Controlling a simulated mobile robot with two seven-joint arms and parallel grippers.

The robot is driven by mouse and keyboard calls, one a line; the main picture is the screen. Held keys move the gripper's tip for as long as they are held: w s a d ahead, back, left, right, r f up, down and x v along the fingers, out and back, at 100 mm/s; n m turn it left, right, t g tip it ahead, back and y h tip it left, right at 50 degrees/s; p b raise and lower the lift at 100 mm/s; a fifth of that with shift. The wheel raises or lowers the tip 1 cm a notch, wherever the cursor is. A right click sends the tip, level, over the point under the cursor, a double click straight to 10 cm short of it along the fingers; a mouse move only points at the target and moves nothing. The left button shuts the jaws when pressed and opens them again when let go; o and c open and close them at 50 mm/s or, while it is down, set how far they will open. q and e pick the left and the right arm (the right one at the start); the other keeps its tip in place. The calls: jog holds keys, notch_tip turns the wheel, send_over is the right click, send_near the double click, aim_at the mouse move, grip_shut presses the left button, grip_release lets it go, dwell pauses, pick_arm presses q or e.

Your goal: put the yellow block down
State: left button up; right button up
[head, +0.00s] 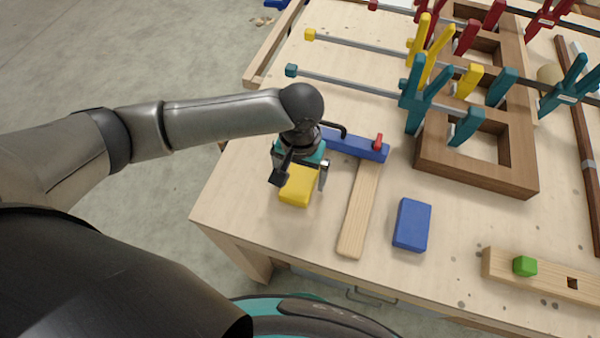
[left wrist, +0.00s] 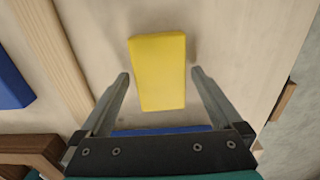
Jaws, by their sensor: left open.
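The yellow block (head: 297,187) lies flat on the pale wooden workbench (head: 330,275), near its left edge. In the left wrist view the yellow block (left wrist: 158,72) sits between the two fingers of my left gripper (left wrist: 160,78), with a gap on each side. In the head view my left gripper (head: 303,177) points down over the block, its fingers on either side of it. It is open and holds nothing. Part of the block's far end is hidden by the gripper in the head view. My right gripper is not in view.
A blue bar with a red piece (head: 360,147) and a wooden strip (head: 357,215) lie close to the right of the block. A blue block (head: 412,224) lies farther right. Clamps (head: 415,100) and a brown wooden frame (head: 525,182) fill the back right. The front left bench is clear.

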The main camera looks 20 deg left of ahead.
aim_at(300, 179)
pick_arm(q)
notch_tip(300, 179, up, 12)
jog(key=p, duration=0.2)
jog(key=shift+r, duration=0.2)
